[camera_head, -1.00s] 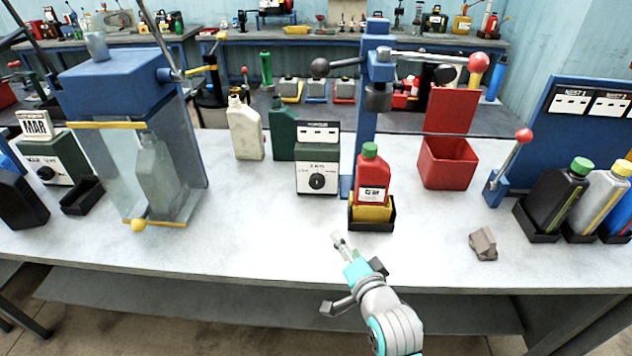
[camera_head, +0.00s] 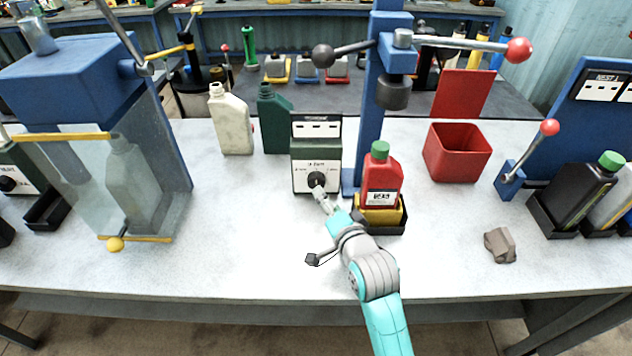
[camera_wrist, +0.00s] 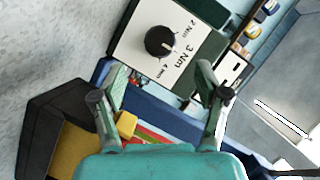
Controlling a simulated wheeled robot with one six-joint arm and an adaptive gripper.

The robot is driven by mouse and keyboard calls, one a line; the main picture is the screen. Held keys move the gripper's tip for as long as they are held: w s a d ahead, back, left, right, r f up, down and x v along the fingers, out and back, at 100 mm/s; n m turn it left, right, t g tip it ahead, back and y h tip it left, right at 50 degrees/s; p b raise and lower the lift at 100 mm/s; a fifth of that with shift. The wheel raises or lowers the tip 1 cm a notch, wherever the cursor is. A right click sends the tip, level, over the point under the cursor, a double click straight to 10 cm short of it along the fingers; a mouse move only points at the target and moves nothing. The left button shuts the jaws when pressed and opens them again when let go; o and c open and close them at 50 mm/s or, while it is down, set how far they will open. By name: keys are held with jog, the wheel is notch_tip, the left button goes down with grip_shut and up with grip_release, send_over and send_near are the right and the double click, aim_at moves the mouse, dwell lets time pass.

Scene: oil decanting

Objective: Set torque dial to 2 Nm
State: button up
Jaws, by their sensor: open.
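The torque dial (camera_head: 316,179) is a round black knob on the white front panel of a dark green box (camera_head: 315,150) in the middle of the bench. In the wrist view the dial (camera_wrist: 160,41) shows a pale pointer mark, and its panel reads "2 Nm" and "3 Nm" with a third label partly hidden. The pointer lies towards the "3 Nm" side. My gripper (camera_wrist: 160,105) is open, its two fingers apart with nothing between them. In the head view my gripper (camera_head: 320,197) is just in front of the dial's lower edge; contact cannot be told.
A red bottle with green cap (camera_head: 381,176) stands in a yellow and black holder (camera_head: 380,213) close right of my gripper. A blue press column (camera_head: 370,110) rises behind it. A grey stone (camera_head: 500,245) lies to the right. The bench front left of my arm is clear.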

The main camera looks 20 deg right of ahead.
aim_at(317, 184)
jog(key=x, duration=0.8)
jog(key=shift+w, duration=0.3)
jog(key=c, duration=1.2)
